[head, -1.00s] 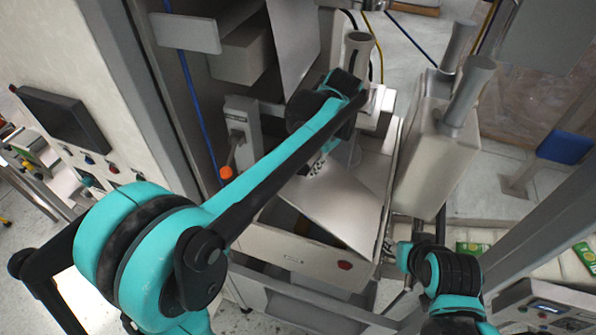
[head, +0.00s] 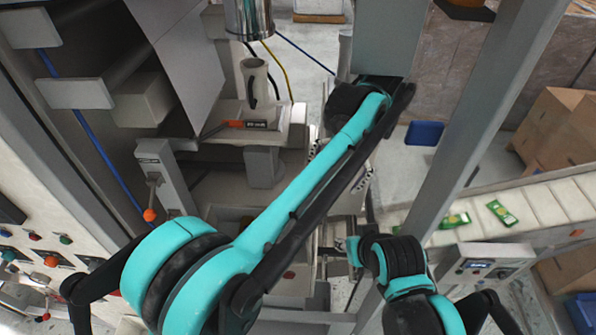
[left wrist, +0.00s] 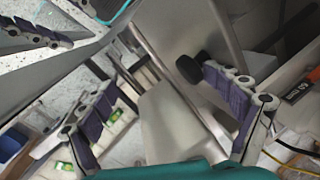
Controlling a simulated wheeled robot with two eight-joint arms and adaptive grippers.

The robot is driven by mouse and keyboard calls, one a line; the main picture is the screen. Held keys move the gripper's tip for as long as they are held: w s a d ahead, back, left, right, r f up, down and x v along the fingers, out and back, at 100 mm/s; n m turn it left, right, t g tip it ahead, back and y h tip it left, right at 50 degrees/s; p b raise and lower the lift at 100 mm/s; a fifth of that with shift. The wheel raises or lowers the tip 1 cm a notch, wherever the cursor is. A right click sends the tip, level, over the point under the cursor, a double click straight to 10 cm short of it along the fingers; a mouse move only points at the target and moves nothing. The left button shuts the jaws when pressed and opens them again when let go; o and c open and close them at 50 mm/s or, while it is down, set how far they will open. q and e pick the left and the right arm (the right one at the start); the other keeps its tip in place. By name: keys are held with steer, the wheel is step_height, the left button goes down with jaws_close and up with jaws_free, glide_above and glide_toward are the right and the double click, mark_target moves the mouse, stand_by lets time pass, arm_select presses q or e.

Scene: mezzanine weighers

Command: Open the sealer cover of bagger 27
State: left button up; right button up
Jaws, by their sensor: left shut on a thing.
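Bagger 27 is the pale machine (head: 225,165) at the centre of the head view; its number is not readable. My left gripper (head: 340,165) is over it, mostly hidden behind my teal arm. In the left wrist view its purple-padded fingers (left wrist: 165,75) stand apart beside a black knob (left wrist: 190,68). It is shut on what seems to be the sealer cover, a grey panel (left wrist: 195,25); the gripped part is not clear. My right gripper (head: 351,252) is low at the machine's right front, its jaw opening unclear.
A conveyor (head: 540,210) with green packs (head: 503,213) runs at the right. A grey upright post (head: 470,130) stands before it. A lever with an orange knob (head: 150,214) is at the left. A control box (head: 480,268) and cardboard boxes (head: 560,135) are at the right.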

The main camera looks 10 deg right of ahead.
arm_select(q)
steer(key=shift+o, duration=1.1)
steer(key=shift+s+d+f, duration=0.15)
steer(key=shift+d+f, duration=0.15)
steer(key=shift+d, duration=0.55)
steer(key=shift+s+d+f, duration=0.1)
steer(key=shift+d+f, duration=0.15)
steer(key=shift+d, duration=0.55)
steer(key=shift+s+d+f, duration=0.15)
steer(key=shift+d+f, duration=0.15)
steer(key=shift+d, duration=0.55)
steer(key=shift+w, duration=0.15)
steer(key=o, duration=0.9)
steer(key=shift+c, duration=1.3)
steer(key=v, duration=0.4)
steer(key=shift+w+r, duration=0.25)
steer(key=shift+w, duration=0.15)
steer(key=c, duration=0.6)
steer(key=v, duration=0.8)
steer(key=shift+s+a+r, duration=0.1)
steer(key=shift+s+a, duration=0.1)
steer(key=shift+s, duration=0.15)
